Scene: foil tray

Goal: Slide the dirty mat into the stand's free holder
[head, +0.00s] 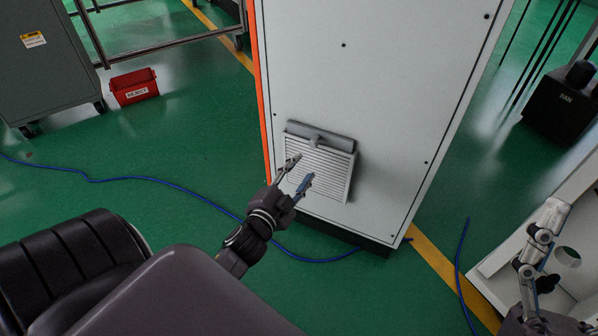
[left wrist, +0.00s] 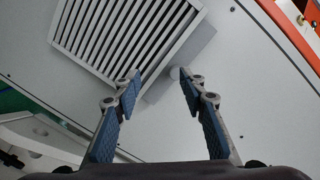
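A pale slatted grille (head: 322,172) sits on the front of a tall light grey cabinet, with a grey bar and short stub (head: 318,139) along its top edge. My left gripper (head: 303,168) is open in front of the grille. In the left wrist view its fingertips (left wrist: 159,77) stand apart, with the grey stub (left wrist: 174,72) seen between and beyond them; I cannot tell contact. The slats (left wrist: 125,32) show there too. I cannot identify a dirty mat or a holder.
The cabinet (head: 380,70) stands on a green floor. A white walled unit (head: 500,268) is at right, beside my right arm. A blue cable (head: 150,179) crosses the floor. A red bin (head: 134,88) and a black box (head: 560,105) stand farther off.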

